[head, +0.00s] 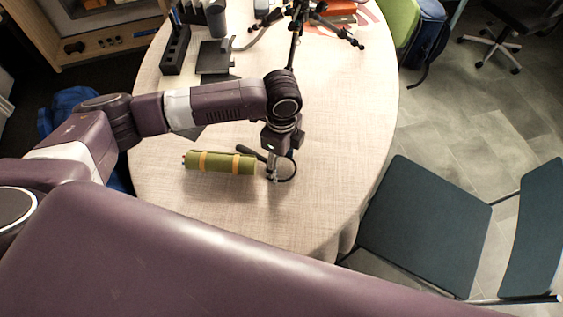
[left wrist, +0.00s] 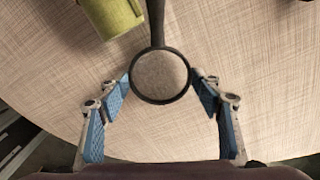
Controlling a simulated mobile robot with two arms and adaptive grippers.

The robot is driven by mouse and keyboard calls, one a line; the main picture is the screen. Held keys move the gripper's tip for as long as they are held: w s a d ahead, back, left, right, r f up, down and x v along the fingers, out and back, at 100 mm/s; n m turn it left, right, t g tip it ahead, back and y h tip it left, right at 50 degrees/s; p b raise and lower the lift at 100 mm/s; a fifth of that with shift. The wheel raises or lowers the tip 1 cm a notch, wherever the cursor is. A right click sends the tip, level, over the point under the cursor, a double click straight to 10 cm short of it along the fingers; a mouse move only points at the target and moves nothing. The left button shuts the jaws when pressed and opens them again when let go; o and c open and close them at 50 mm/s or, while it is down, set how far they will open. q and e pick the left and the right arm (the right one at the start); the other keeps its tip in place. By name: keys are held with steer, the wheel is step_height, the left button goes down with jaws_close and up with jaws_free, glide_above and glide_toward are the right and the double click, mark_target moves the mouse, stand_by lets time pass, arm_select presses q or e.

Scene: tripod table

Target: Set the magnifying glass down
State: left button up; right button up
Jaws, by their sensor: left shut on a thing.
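The magnifying glass has a dark handle (head: 248,151) and a round dark-rimmed lens. In the left wrist view its lens (left wrist: 160,77) lies between the blue-padded fingertips and its handle points to the top edge. My left gripper (head: 275,172) points down over the near part of the table and is shut on the lens rim. It partly hides the lens in the head view. I cannot tell whether the glass touches the tabletop. My right gripper is not in view.
An olive-green cylinder with orange bands (head: 220,162) lies just left of the gripper, near the handle. The oval wooden table (head: 330,130) is clear to the right and in front. A black tripod (head: 297,30) and dark holders (head: 175,50) stand farther back. A chair (head: 425,225) is at right.

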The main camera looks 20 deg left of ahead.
arm_select(q)
steer(key=shift+f, duration=0.3)
steer(key=shift+f, duration=0.15)
steer(key=o, duration=1.2)
step_height(320, 180, up, 12)
steer(key=shift+r+b, duration=0.2)
steer(key=shift+b, duration=0.1)
